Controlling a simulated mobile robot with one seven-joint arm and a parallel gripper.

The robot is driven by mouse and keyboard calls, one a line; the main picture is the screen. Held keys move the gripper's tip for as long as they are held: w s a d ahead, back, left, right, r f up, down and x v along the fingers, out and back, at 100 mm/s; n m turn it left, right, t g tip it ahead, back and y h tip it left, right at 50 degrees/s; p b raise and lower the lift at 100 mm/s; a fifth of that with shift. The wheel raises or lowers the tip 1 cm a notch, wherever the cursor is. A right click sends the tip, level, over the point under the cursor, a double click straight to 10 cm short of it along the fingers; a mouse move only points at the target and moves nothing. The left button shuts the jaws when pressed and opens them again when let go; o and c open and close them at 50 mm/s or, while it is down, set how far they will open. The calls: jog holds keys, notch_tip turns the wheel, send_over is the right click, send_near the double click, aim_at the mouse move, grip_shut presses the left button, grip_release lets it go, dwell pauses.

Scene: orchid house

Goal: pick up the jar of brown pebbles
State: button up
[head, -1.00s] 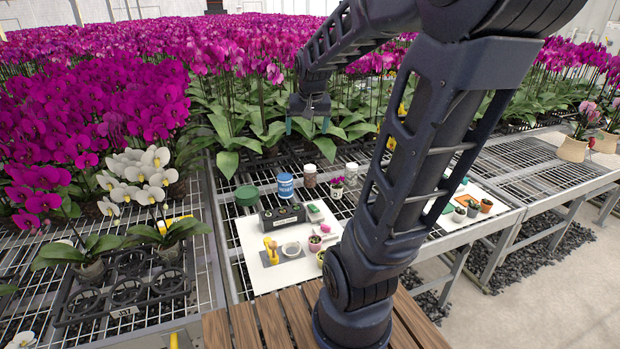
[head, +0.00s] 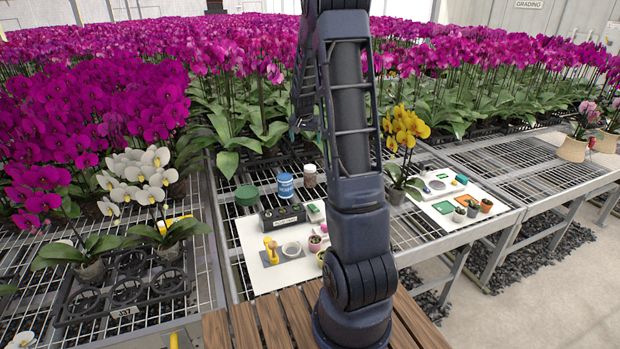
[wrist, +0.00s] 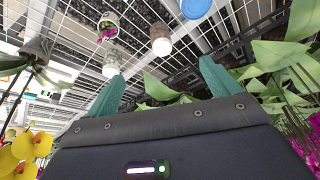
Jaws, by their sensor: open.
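The jar of brown pebbles (head: 310,175) has a white lid and stands on the wire bench, right of a blue-labelled tub, in the head view. In the wrist view the brown jar (wrist: 160,42) is at the top middle, beyond my fingertips and apart from them. My gripper (wrist: 160,84) is open and empty, its two teal fingers spread wide. In the head view my arm hides most of the gripper. A paler jar (wrist: 112,64) stands left of the brown one in the wrist view, near the left fingertip in the picture.
The blue tub (head: 285,186) and a green round container (head: 247,196) stand left of the jar. A small flowering pot (wrist: 108,26) is near it. Orchid leaves (wrist: 275,55) crowd the right of the wrist view. A yellow orchid (head: 404,130) stands right of my arm.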

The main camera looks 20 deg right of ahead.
jog(key=m, duration=0.1)
send_near(310, 167)
notch_tip(310, 167, down, 2)
jog(key=shift+h, duration=0.4)
jog(key=shift+x, duration=3.1)
jog(key=shift+w+a+x, duration=0.1)
jog(key=shift+x, duration=1.15)
jog(key=shift+w+a+x, duration=0.15)
jog(key=shift+x, duration=1.15)
jog(key=c, duration=1.2)
jog(key=shift+r, duration=0.1)
jog(key=shift+c, duration=0.8)
jog(key=shift+r, duration=0.15)
